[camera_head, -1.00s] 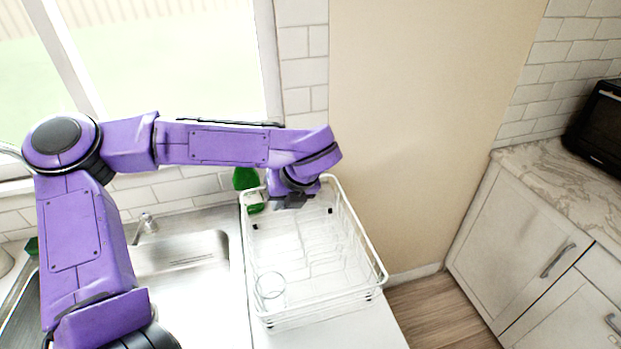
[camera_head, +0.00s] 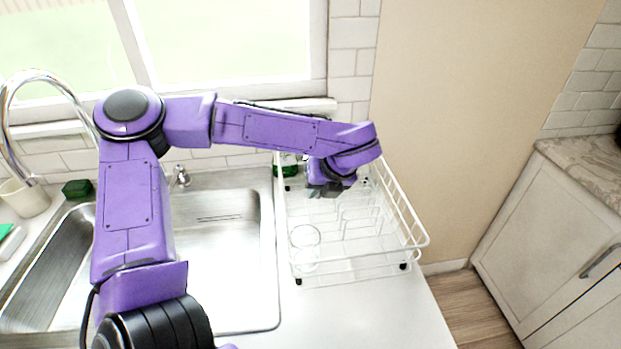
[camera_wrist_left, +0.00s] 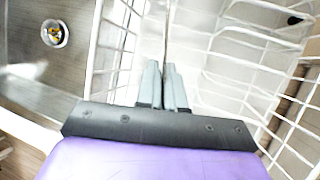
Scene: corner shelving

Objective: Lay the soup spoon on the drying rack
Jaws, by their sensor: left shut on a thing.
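The white wire drying rack (camera_head: 426,240) stands on the counter right of the sink. My left gripper (camera_head: 325,192) is over the rear part of the rack, pointing down. In the left wrist view its grey fingers (camera_wrist_left: 163,75) are together, shut on a thin, narrow strip (camera_wrist_left: 166,35) that runs away from the fingertips, apparently the soup spoon's handle. The spoon's bowl cannot be made out. White rack wires (camera_wrist_left: 95,45) show on both sides of the fingers. I cannot tell whether the spoon touches the rack. My right gripper is not in view.
A clear glass (camera_head: 305,243) stands at the rack's front left. A green bottle (camera_head: 290,168) is behind the rack's left rear corner, partly hidden. The steel sink (camera_head: 235,270) lies to the left. The window wall and beige wall close off the back.

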